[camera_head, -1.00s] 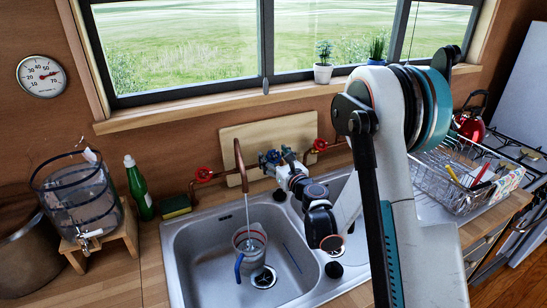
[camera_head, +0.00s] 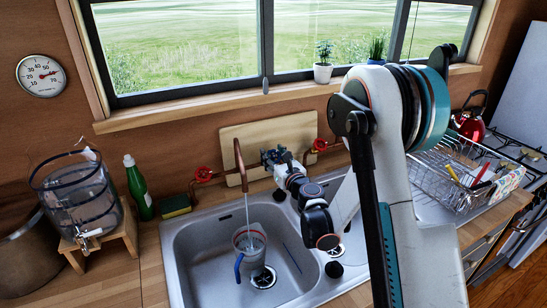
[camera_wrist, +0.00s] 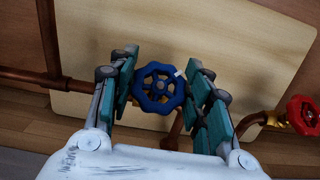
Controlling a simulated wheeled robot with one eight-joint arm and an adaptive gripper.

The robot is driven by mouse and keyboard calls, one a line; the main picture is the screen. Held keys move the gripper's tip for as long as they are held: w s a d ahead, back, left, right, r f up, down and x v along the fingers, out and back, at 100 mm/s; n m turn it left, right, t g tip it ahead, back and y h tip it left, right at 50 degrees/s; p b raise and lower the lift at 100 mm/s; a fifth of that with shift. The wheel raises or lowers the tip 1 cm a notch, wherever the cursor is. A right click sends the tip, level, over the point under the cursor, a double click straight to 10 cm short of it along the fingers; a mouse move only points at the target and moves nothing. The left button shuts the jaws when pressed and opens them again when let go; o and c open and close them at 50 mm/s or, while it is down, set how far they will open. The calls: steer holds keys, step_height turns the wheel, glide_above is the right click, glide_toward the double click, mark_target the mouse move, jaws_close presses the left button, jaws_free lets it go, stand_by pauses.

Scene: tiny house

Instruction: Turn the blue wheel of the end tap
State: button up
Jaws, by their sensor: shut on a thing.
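The blue wheel (camera_wrist: 159,88) sits in the middle of the wrist view, between the two fingers of my gripper (camera_wrist: 161,76). The gripper is shut on the wheel, with one teal finger on each side of its rim. In the head view my gripper (camera_head: 274,157) is at the pipe behind the sink, and it mostly hides the wheel there. The copper spout (camera_head: 240,160) stands just left of it, and a stream of water runs from it into a clear jug (camera_head: 249,243) in the left basin.
Red wheels sit on the pipe to the left (camera_head: 203,174) and right (camera_head: 320,145); the right one also shows in the wrist view (camera_wrist: 302,113). A wooden board (camera_head: 233,135) leans close behind the pipe. A dish rack (camera_head: 465,178) stands at right, a green bottle (camera_head: 138,187) at left.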

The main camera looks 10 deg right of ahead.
steer(key=shift+m+h+b, duration=0.4)
steer(key=shift+m+h, duration=0.7)
steer(key=shift+m, duration=0.1)
steer(key=shift+w+r+m+h+b, duration=0.1)
steer(key=shift+m+h+b, duration=0.2)
steer(key=shift+m+h, duration=1.2)
steer(key=shift+m, duration=0.1)
steer(key=shift+m+g+h, duration=0.8)
steer(key=shift+m+h, duration=0.9)
steer(key=shift+m, duration=0.4)
steer(key=shift+d+f+m, duration=0.1)
steer(key=shift+f+m, duration=0.1)
steer(key=shift+m, duration=0.1)
steer(key=o, duration=1.1)
steer(key=v, duration=1.2)
